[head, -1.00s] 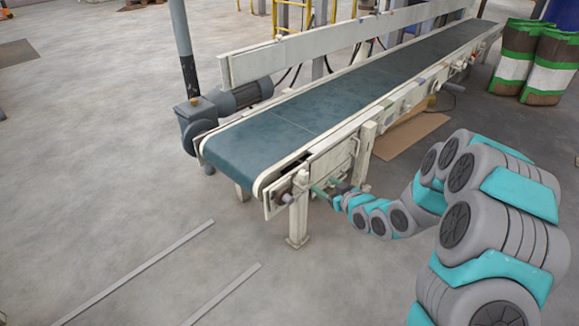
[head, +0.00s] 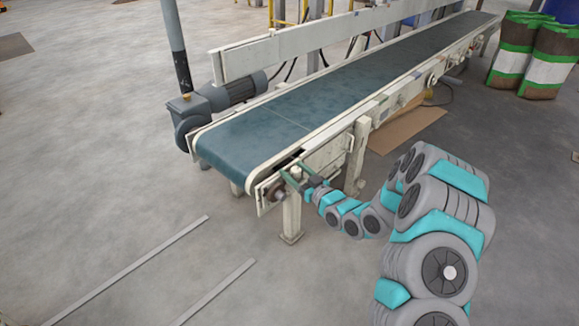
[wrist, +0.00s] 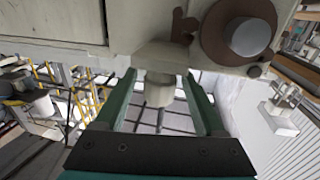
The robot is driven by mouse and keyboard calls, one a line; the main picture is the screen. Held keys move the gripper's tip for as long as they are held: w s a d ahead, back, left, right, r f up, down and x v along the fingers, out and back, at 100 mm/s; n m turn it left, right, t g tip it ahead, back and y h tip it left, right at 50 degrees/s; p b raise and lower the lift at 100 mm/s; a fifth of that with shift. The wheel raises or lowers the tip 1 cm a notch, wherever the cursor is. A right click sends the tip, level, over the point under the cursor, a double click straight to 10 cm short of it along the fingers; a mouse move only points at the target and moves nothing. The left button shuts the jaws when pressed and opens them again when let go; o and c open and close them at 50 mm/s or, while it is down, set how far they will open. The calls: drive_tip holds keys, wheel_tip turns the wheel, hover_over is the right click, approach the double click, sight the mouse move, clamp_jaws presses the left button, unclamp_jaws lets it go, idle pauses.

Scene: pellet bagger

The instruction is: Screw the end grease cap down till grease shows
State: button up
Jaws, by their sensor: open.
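A pale cream cap (wrist: 159,93), short and round, hangs from a cream block at the conveyor's end in the wrist view and looks like the end grease cap. My gripper (wrist: 160,77) has its two green fingers spread, one on each side of the cap. Gaps show between the cap and both fingers. In the head view my gripper (head: 300,180) is at the near end of the conveyor, by the top of the front leg. The cap is too small to tell apart there. I cannot make out grease in either view.
The conveyor (head: 262,138) with its blue-green belt runs away to the upper right. A grey motor (head: 232,91) sits on its far side. A round shaft end (wrist: 250,37) is close to my right finger. Two flat strips lie on the open floor at left.

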drive_tip(key=shift+x, duration=1.4)
drive_tip(key=shift+c, duration=0.4)
clamp_jaws()
